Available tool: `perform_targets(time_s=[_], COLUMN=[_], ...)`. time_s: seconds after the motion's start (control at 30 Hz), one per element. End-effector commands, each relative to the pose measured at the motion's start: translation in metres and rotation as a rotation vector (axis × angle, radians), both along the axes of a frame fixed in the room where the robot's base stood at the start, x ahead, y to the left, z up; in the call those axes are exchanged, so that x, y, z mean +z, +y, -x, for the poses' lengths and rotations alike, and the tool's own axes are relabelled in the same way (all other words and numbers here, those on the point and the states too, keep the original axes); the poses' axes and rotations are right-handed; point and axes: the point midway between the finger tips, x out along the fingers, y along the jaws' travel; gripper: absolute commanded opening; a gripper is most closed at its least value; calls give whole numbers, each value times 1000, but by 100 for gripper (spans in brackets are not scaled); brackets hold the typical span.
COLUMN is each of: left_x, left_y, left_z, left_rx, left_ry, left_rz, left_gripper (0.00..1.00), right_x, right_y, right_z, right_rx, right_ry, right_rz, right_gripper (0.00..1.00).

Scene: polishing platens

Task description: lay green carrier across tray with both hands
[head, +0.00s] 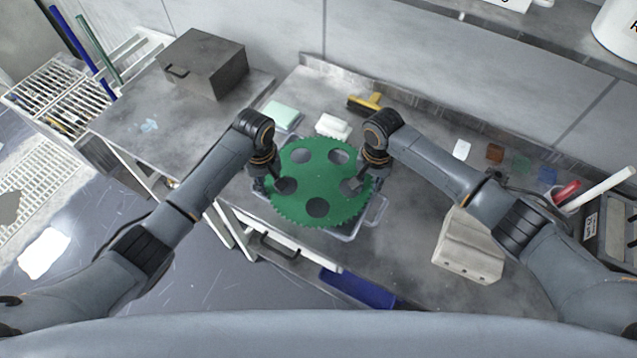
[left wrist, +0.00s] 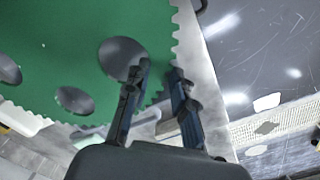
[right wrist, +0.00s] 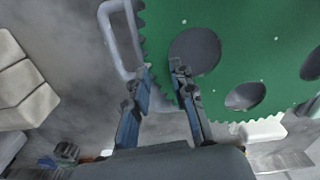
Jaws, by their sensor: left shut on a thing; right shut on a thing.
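The green carrier (head: 318,188) is a toothed disc with several round holes. In the head view it lies over a clear tray (head: 376,212), whose rim and handle show at its right and front. I cannot tell whether the carrier touches the tray. My left gripper (head: 268,186) is shut on the carrier's left edge; in the left wrist view its fingers (left wrist: 160,85) straddle the rim beside a hole. My right gripper (head: 362,184) is shut on the right edge; in the right wrist view its fingers (right wrist: 163,85) straddle the toothed rim beside a hole. Most of the tray is hidden under the carrier.
A white block (head: 332,127), a pale green sponge (head: 282,115) and a yellow brush (head: 366,104) lie behind the carrier. A beige block (head: 468,247) stands at right. A dark box (head: 203,62) sits on the left bench. The bench right of the tray is mostly clear.

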Motion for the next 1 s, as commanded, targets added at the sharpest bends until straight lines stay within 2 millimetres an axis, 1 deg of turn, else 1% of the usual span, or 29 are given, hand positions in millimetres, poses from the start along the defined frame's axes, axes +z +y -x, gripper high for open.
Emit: perform_targets(time_s=[0.03, 0.13, 0.17, 0.2, 0.27, 0.57, 0.67, 0.77, 1.0], left_x=[-7, -13, -10, -9, -9, -8, -2, 13, 64], left_y=[-1, -1, -1, -1, -1, 0, 0, 0, -1], left_z=[0, 0, 0, 0, 0, 0, 0, -1, -2], left_rx=[-1, -1, -1, -1, -1, 0, 0, 0, -1], left_ry=[-1, -1, -1, -1, 1, 0, -1, -3, -5], left_rz=[2, 2, 2, 2, 1, 0, 1, 2, 2], left_gripper=[0, 0, 29, 37, 47, 47, 47, 47, 47], right_x=[-7, -13, -10, -9, -9, -9, -9, -9, -9], right_y=[1, 1, 1, 1, 1, 0, 0, 0, 0], right_z=[0, 0, 0, 0, 0, 0, 0, 0, 0], right_rx=[0, 0, 0, 0, 0, 0, 0, 0, 0], right_ry=[-2, -2, -2, -1, -1, 0, 0, 0, 0], right_rz=[-2, -2, -2, -2, -2, 0, 0, 0, 0], right_gripper=[0, 0, 29, 37, 47, 47, 47, 47, 47])
